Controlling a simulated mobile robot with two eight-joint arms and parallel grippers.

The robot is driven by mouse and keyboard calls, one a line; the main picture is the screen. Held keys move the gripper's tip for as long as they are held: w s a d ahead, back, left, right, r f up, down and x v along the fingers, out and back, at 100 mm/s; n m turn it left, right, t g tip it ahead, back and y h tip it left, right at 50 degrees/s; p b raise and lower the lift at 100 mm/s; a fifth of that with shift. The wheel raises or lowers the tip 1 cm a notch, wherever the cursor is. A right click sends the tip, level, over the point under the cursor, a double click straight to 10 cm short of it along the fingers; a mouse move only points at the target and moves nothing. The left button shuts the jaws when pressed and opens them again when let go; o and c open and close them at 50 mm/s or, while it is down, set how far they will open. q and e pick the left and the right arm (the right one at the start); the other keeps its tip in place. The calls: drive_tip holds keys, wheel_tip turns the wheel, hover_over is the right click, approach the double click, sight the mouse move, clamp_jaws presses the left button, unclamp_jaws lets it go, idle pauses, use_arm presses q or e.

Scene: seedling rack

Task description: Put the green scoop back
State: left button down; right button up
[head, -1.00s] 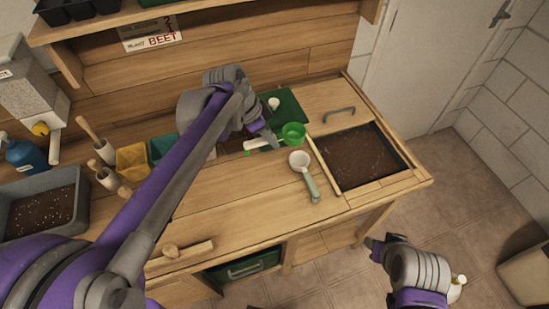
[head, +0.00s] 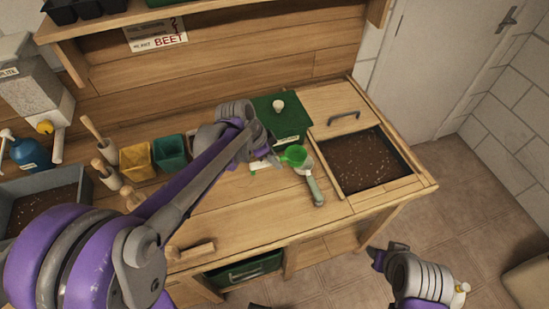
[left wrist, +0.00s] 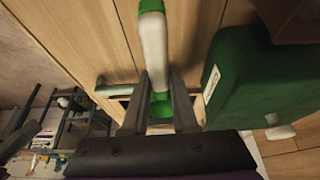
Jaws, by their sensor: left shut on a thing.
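The green scoop has a green cup (head: 293,155) and a white handle (head: 258,165). My left gripper (head: 272,160) is shut on its handle, over the bench. In the left wrist view the white handle (left wrist: 154,45) runs between the fingertips of the gripper (left wrist: 159,78), with green at both ends. A pale scoop with a grey-green handle (head: 315,191) is on the bench. The green cup covers part of the pale scoop's cup; I cannot tell whether they touch. My right gripper (head: 376,257) is off the bench's front right; its jaws are unclear.
A green box (head: 277,112) with a white knob stands behind the scoops. A soil tray (head: 412,163) is sunk into the bench at right. Yellow (head: 137,161) and teal (head: 171,152) pots stand left. A wooden tool (head: 190,252) lies near the front edge.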

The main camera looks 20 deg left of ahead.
use_arm(q)
drive_tip(key=shift+s+f, duration=0.1)
drive_tip(key=shift+f, duration=0.35)
drive_tip(key=c, duration=0.7)
unclamp_jaws()
drive_tip(key=shift+r, duration=0.1)
